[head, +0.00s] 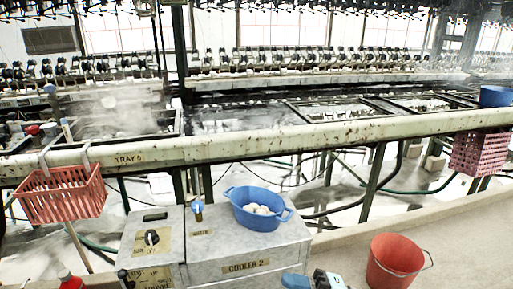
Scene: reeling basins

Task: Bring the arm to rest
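Neither of my grippers shows clearly in the head view. At the bottom edge, right of centre, a blue rounded part and a grey-and-dark part are cut off by the frame. I cannot tell whether they belong to my arm, and no fingertips show. A blue oval basin (258,211) with several white cocoons in it stands on the grey box marked COOKER 2 (243,266).
A rusty rail (240,148) marked TRAY 6 runs across the view before wet basins. A red basket (62,196) hangs at left, a pink crate (480,153) at right. A red bucket (397,262) stands at lower right. A red bottle (70,281) is at bottom left.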

